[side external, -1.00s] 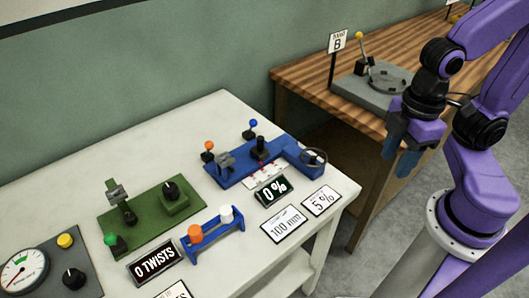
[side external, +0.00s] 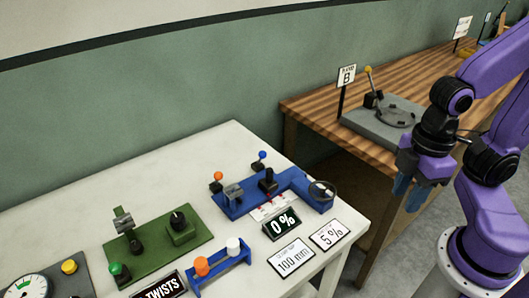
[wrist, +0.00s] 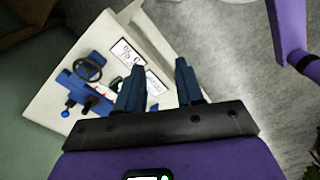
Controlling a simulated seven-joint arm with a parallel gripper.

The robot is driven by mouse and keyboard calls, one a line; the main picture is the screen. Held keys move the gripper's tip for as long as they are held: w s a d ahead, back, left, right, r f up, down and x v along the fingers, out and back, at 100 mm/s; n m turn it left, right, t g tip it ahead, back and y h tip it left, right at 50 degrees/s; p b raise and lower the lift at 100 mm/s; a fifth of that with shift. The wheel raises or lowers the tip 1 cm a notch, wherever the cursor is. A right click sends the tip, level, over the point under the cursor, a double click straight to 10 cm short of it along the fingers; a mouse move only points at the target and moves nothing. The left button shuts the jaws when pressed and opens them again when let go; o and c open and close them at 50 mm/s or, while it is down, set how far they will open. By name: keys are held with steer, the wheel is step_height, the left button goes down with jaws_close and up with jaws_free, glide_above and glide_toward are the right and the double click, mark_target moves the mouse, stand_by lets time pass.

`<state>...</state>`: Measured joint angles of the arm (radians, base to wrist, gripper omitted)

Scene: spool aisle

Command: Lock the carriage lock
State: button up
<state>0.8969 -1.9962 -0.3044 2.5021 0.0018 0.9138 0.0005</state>
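The blue fixture (side external: 230,207) sits on the white table. It carries an orange-knobbed lever (side external: 217,176), a blue-knobbed lever (side external: 261,155), a black knob (side external: 268,181), a grey clamp-like block (side external: 233,192) and a handwheel (side external: 322,190). No label shows which part is the carriage lock. The fixture also shows at the left of the wrist view (wrist: 75,82), partly behind a finger. My gripper (side external: 403,188) is right of the fixture, away from it, beyond the table's edge. In the wrist view its two fingers (wrist: 159,66) are apart with nothing between them.
A 0 % display (side external: 282,223) and cards reading 100 mm (side external: 291,258) and 5 % (side external: 330,236) lie before the fixture. A green fixture (side external: 150,252) and a blue rack (side external: 220,268) stand left. A wooden bench (side external: 310,108) with stand B is behind.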

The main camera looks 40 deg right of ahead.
steer(key=shift+w+a, duration=0.1)
steer(key=c, duration=0.5)
steer(key=w+a+m, duration=0.1)
steer(key=w, duration=0.1)
steer(key=w+a+m+y, duration=0.1)
steer(key=w+m, duration=0.1)
steer(key=w+a+f+m, duration=0.1)
steer(key=w+m, duration=0.1)
steer(key=shift+w+a, duration=0.4)
jaws_close()
steer(key=w+d+f+m+t, duration=0.1)
steer(key=w+d+f+m, duration=0.1)
steer(key=w+m, duration=0.3)
steer(key=w+d+f+m+t, duration=0.2)
steer(key=w+d+m, duration=0.2)
steer(key=w, duration=0.8)
steer(key=w+d+f+m+t+y, duration=0.1)
steer(key=w+d+f+m, duration=0.1)
steer(key=w+m, duration=0.4)
steer(key=w+d, duration=0.1)
steer(key=w, duration=0.2)
steer(key=shift+f+m, duration=0.15)
steer(key=shift+m, duration=0.25)
steer(key=shift+d, duration=0.1)
